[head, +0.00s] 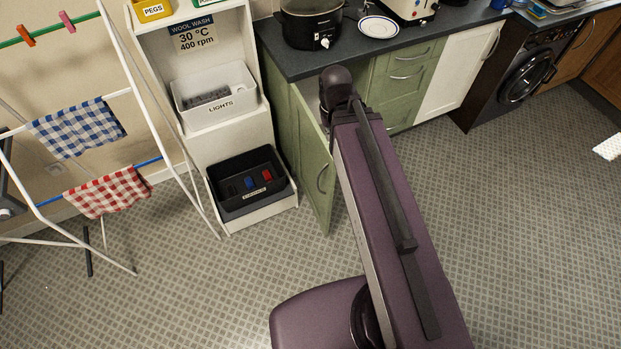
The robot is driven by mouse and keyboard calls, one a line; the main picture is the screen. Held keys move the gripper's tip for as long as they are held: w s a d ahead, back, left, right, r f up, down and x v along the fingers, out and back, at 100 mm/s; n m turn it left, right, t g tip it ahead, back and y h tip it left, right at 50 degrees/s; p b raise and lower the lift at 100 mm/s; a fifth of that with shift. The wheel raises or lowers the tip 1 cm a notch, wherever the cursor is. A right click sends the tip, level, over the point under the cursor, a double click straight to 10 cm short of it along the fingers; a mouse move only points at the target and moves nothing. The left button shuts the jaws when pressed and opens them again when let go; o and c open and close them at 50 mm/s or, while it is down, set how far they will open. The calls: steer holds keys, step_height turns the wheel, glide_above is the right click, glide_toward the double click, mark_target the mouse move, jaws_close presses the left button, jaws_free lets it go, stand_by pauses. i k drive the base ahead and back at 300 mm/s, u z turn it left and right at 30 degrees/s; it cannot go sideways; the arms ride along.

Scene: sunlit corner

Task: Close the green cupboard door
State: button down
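The green cupboard door (311,165) stands open below the dark worktop, in the middle of the head view. It is swung out from the left side of the cabinet, over the tiled floor. A curved handle (322,178) shows near its free edge. My purple arm reaches up from the bottom, and its far end is beside the door and in front of the cupboard opening. It hides part of the opening. My gripper cannot be seen, so its state and any contact with the door are hidden.
A white shelf unit with a black bin (247,182) stands left of the door. A drying rack with checked cloths (76,128) is further left. Green drawers (405,70), a white door (460,68) and a washing machine (527,75) are to the right.

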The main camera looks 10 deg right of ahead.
mark_target(316, 172)
steer(key=z, duration=1.35)
steer(key=k, duration=0.4)
steer(key=u, duration=1.75)
